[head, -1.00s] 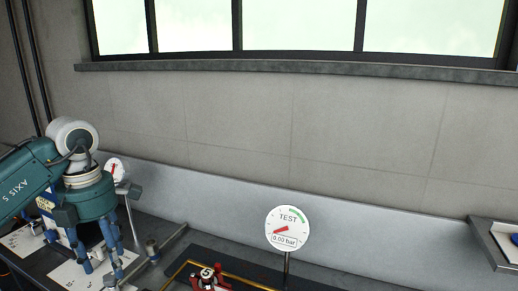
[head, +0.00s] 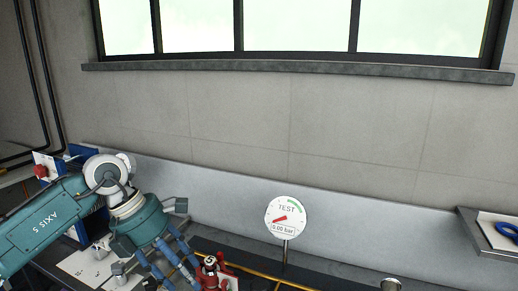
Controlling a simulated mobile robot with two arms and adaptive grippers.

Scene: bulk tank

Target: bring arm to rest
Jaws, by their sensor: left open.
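My left arm comes in from the left, with a teal wrist and blue fingers. My left gripper (head: 172,278) points down over the bench and is open; nothing shows between its fingers. Its fingers are close to a red fitting (head: 212,272) on the bench, just to their right in the picture. I cannot tell whether they touch it. The fingertips are partly cut off by the lower edge. My right gripper is not in view.
A round TEST gauge (head: 286,218) on a post reads 0.00 bar, right of my gripper. A tray (head: 490,250) with a blue-handled item (head: 509,232) is at the far right. A red button (head: 41,171) is at far left.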

